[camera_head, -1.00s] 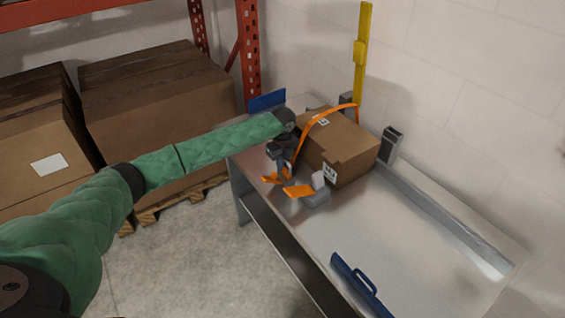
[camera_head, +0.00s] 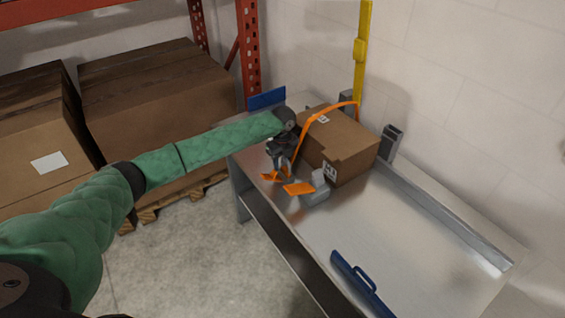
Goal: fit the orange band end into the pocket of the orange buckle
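The orange band (camera_head: 328,112) arches over the brown box (camera_head: 345,143) and comes down on its near left side to my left gripper (camera_head: 280,170). An orange piece (camera_head: 270,177) shows at the fingertips; I cannot tell whether it is the band end. The orange buckle (camera_head: 299,188) lies just right of the gripper, beside a grey block (camera_head: 319,184) on the table. The gripper is small and dark here, and its finger gap is hidden. The buckle's pocket is too small to make out. My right gripper is out of view.
The metal table (camera_head: 400,225) is clear at its middle and right. A blue handled tool (camera_head: 362,285) lies at its front edge. A yellow post (camera_head: 361,60) and a grey bracket (camera_head: 390,143) stand behind the box. Large cartons (camera_head: 155,100) stand at left.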

